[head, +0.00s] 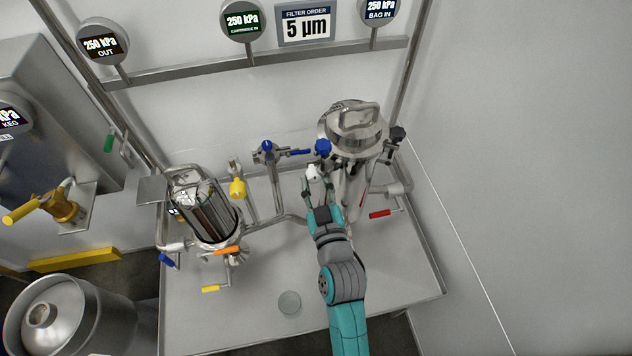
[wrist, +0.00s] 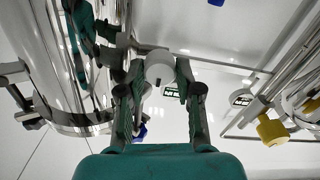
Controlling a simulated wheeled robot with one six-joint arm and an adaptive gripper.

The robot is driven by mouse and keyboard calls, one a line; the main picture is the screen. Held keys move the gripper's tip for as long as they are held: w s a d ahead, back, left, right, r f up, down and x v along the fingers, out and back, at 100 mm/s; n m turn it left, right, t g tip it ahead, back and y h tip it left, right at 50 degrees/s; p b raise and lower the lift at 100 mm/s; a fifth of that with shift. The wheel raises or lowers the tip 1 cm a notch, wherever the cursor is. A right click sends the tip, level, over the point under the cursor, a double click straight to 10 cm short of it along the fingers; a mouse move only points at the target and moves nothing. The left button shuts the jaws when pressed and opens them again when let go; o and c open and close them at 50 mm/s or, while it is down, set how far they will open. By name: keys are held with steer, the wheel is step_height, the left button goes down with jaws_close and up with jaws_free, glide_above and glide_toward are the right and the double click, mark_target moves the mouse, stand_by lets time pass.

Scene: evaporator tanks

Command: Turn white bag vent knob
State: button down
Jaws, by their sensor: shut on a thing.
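The white bag vent knob (head: 313,172) is on the front left of the tall steel bag filter housing (head: 352,130), below a blue knob (head: 323,148). My gripper (head: 309,186) reaches up to the white knob from below. In the wrist view the white knob (wrist: 160,67) sits between the two fingertips of my gripper (wrist: 160,75), and the fingers are shut on it. The knob's stem and mount are mostly hidden behind it.
A cartridge housing (head: 208,208) with a yellow knob (head: 237,188) stands on the left. A blue-handled valve (head: 298,152) is between the housings. A red handle (head: 380,213) is right of my arm. The front steel tabletop (head: 240,310) is mostly clear.

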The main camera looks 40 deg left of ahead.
steer(key=m, duration=0.4)
steer(key=shift+m, duration=3)
steer(key=c, duration=1.1)
jaws_free()
steer(key=shift+o, duration=0.2)
steer(key=shift+d, duration=0.1)
steer(key=v, duration=1.2)
